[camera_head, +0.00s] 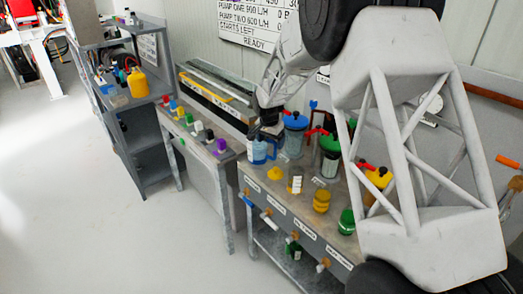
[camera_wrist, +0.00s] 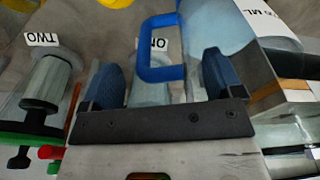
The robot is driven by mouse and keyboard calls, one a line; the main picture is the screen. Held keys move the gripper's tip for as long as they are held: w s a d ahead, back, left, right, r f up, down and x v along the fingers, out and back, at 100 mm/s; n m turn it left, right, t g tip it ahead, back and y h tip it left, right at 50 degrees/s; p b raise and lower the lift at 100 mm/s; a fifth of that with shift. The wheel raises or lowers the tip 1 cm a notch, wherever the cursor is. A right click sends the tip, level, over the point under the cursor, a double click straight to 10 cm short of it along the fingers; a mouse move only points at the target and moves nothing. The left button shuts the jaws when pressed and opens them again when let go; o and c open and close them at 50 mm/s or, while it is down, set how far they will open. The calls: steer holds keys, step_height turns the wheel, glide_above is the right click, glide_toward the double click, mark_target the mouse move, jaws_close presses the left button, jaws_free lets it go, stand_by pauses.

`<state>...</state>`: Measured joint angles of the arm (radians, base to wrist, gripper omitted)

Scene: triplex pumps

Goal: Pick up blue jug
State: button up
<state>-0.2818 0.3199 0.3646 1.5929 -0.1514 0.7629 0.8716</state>
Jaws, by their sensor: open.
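The blue jug (camera_head: 259,151) stands near the back left corner of the pump bench, a light blue body with a blue handle. In the wrist view its pale body (camera_wrist: 222,22) is at the upper right, with a white label reading ML. Its blue handle (camera_wrist: 145,50) reaches between the two blue finger pads. My gripper (camera_wrist: 159,65) is open, with one finger on each side of the handle. The pads look apart from the handle, though the right one is close to the body. In the head view my gripper (camera_head: 270,128) is just above and beside the jug.
Clear pump cylinders with blue (camera_head: 295,120) and green (camera_head: 330,143) tops stand to the right. A yellow funnel-like piece (camera_head: 275,173) and several small jars stand in front. A grey bench (camera_head: 196,133) with coloured bottles is to the left. My arm hides the bench's right side.

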steer(key=shift+w+f, duration=0.15)
steer(key=shift+f, duration=0.5)
steer(key=c, duration=1.3)
steer(key=shift+r, duration=0.4)
steer(key=shift+c, duration=0.2)
steer(key=shift+r, duration=4.65)
